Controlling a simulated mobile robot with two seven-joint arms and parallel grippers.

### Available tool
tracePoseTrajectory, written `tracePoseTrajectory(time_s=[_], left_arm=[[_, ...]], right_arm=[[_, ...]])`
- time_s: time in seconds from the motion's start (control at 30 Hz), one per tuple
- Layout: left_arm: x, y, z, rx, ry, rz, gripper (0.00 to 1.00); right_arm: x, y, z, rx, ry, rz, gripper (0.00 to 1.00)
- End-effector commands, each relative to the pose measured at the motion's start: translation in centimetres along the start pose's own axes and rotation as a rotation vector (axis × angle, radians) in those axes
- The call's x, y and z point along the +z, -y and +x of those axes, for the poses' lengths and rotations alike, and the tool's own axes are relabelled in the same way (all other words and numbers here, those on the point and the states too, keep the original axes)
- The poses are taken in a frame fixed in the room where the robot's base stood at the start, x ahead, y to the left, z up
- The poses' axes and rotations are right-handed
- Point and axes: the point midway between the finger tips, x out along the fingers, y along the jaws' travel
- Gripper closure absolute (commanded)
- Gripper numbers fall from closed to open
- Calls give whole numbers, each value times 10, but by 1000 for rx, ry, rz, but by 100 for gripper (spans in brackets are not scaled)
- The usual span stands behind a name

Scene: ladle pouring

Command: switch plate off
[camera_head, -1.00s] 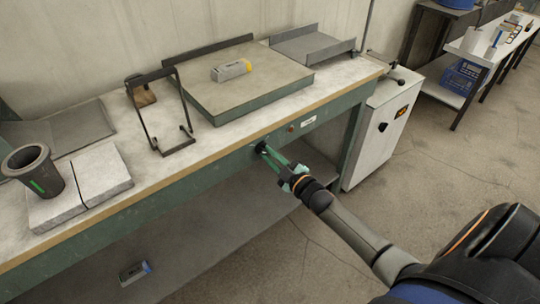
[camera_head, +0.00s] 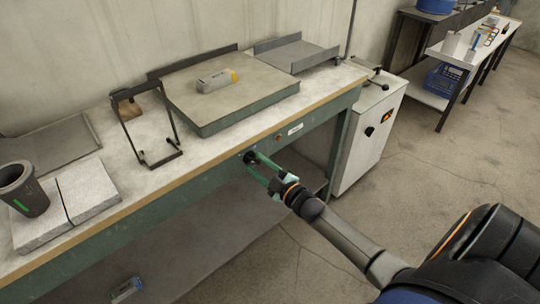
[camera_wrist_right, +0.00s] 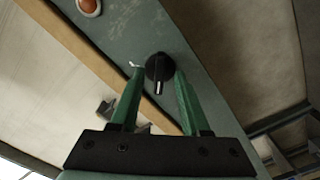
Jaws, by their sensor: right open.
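A black round knob (camera_wrist_right: 159,67) with a white mark sits on the green front panel of the bench. The mark points toward the bottom of the right wrist view. My right gripper (camera_head: 256,163) is at the knob, its green fingers open on either side of it; contact is not clear. The fingers also show in the right wrist view (camera_wrist_right: 160,80). The flat grey-green plate (camera_head: 258,81) lies on the bench top above, with a small grey and yellow box (camera_head: 215,81) on it. My left gripper is not in view.
An orange-red button or lamp (camera_head: 278,137) is beside the knob, near a white label (camera_head: 295,129). A black wire stand (camera_head: 125,130), pale blocks (camera_head: 88,190) and a dark cup (camera_head: 22,187) stand to the left. A white cabinet (camera_head: 365,140) stands right of the bench.

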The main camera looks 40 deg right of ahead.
Motion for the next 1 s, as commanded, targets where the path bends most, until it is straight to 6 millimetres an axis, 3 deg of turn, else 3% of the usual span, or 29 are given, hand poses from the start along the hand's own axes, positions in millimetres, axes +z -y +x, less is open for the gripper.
tracePoseTrajectory(time_s=[0.6, 0.8, 1.0], left_arm=[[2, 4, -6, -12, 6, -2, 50], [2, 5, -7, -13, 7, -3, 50], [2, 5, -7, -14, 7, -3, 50]], right_arm=[[0, 0, -104, -2, 2, 0, 54], [0, 0, -119, 0, 0, -1, 54], [0, 0, -121, 0, 0, -1, 54]])
